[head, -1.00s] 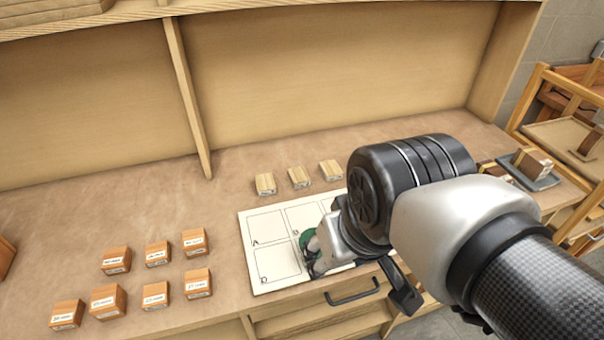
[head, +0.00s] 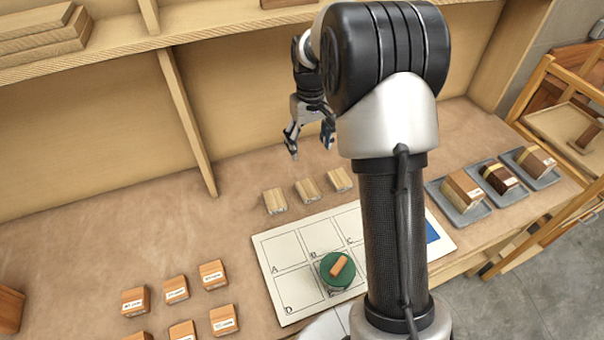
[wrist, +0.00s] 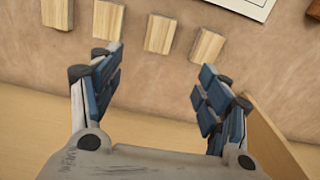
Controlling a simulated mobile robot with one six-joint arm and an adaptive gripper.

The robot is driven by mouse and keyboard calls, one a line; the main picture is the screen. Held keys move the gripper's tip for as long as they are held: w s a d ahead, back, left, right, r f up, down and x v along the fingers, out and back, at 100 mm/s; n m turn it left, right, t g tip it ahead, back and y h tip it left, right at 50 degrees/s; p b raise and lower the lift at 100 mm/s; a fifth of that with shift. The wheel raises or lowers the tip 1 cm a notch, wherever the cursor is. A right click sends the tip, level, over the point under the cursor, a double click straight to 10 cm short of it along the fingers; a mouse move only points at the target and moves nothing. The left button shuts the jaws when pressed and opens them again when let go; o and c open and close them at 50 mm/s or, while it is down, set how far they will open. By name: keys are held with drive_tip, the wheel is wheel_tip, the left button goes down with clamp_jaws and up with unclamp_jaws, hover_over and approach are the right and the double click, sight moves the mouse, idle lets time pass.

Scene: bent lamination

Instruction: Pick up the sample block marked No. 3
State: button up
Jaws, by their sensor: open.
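A row of light wooden blocks stands at the back of the bench: a left one (head: 275,201), a middle one (head: 306,191) and a right one (head: 340,180). The wrist view shows several such blocks, including one (wrist: 160,33) ahead of the gap between my fingers and one (wrist: 207,44) by the right fingertip. Their number marks are too small to read, so I cannot tell which is No. 3. My gripper (head: 311,142) is open and empty, above and behind the row. Its spread fingers also show in the wrist view (wrist: 160,65).
A lettered white sheet (head: 285,255) bears a green disc (head: 330,284) with an orange-brown piece (head: 340,266) on it. Labelled brown blocks (head: 176,289) stand at front left. Grey trays (head: 473,214) with laminated blocks are at right. A shelf divider (head: 187,120) rises behind, left.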

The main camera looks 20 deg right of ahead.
drive_tip(key=b, duration=0.3)
hover_over(308, 188)
wheel_tip(308, 188, down, 13)
drive_tip(key=shift+w+d+r, duration=0.1)
drive_tip(key=shift+w, duration=0.05)
wheel_tip(308, 188, down, 5)
drive_tip(key=shift+f+b, duration=0.1)
drive_tip(key=shift+b, duration=1.05)
drive_tip(key=c, duration=1.2)
drive_tip(key=shift+o, duration=0.2)
